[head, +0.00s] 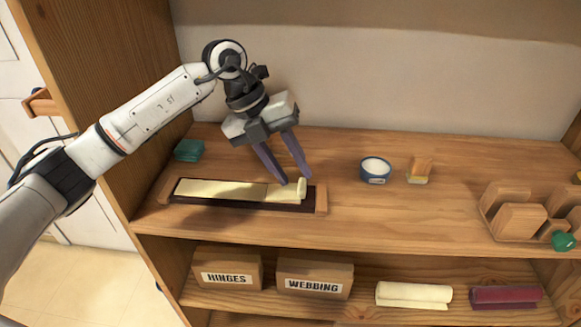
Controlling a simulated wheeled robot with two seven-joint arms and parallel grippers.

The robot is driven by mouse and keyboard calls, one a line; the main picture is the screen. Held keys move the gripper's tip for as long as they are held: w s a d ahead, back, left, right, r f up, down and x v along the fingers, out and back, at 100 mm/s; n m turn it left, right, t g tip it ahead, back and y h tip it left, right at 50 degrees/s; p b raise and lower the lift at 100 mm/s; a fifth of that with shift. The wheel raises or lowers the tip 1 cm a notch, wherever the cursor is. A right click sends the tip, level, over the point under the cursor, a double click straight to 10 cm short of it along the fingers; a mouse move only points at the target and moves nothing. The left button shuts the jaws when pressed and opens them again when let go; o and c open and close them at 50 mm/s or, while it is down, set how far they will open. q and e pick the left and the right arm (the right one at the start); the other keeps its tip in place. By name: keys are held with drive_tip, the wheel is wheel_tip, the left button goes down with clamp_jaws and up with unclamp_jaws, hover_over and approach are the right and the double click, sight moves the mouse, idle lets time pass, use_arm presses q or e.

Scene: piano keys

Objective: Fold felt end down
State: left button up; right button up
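A cream felt strip (225,190) lies along a dark bed with wooden end blocks (321,200) on the shelf, left of centre. The strip's right end (299,188) stands up in a small curl or fold. My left gripper (294,180) points down over that right end, its two dark fingers apart. The fingertips are close to the raised end; I cannot tell whether they touch it. No felt shows clearly held between them. My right gripper is not in view.
A blue tub with white contents (376,170) and a small wooden block with yellow bristles or sponge (420,170) stand to the right. Labelled boxes (315,276) and felt rolls (414,295) sit below.

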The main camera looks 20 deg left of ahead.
use_arm(q)
drive_tip(key=v, duration=1)
drive_tip(key=shift+r, duration=0.15)
